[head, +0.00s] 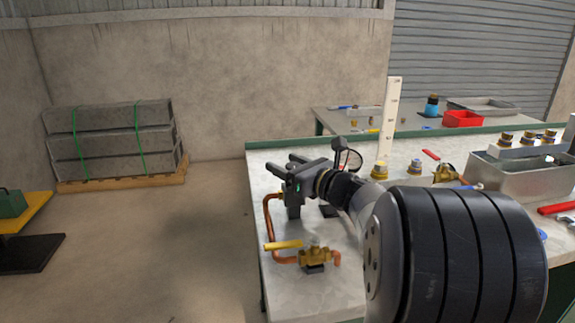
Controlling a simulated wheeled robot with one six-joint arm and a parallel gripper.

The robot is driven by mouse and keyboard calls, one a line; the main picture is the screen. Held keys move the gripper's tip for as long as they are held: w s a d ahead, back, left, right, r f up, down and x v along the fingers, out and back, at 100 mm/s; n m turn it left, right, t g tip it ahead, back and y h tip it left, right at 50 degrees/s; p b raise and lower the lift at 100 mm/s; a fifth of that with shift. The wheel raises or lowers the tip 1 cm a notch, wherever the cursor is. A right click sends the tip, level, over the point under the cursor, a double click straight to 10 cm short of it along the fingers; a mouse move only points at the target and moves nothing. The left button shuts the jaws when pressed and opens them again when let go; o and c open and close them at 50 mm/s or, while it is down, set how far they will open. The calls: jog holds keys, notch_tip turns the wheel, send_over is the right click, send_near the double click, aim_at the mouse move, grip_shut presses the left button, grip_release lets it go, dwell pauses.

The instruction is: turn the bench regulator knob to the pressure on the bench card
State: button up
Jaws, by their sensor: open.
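My gripper (283,164) is open, with its fingers pointing left over the left part of the bench (340,287). A small round dark-rimmed part (347,158), perhaps a gauge, shows just behind the gripper and wrist. I cannot make out the regulator knob; my gripper and arm cover part of that area. Whether the jaws are around or touching anything cannot be told. No bench card can be read in this view. A copper pipe (268,222) rises beside the gripper and leads to a brass valve (317,256) with a yellow lever, nearer the camera.
A white upright strip (390,120) and brass fittings (380,169) stand behind my arm. A metal bin (530,180) stands at the right. A second table behind bears a red tray (463,118). Stacked grey blocks (110,140) sit at the left wall; floor between is clear.

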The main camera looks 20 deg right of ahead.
jog(key=shift+c, duration=0.3)
jog(key=c, duration=0.9)
jog(key=shift+c, duration=0.2)
jog(key=shift+f+h+b, duration=0.15)
jog(key=shift+h+b, duration=0.15)
jog(key=shift+b, duration=0.3)
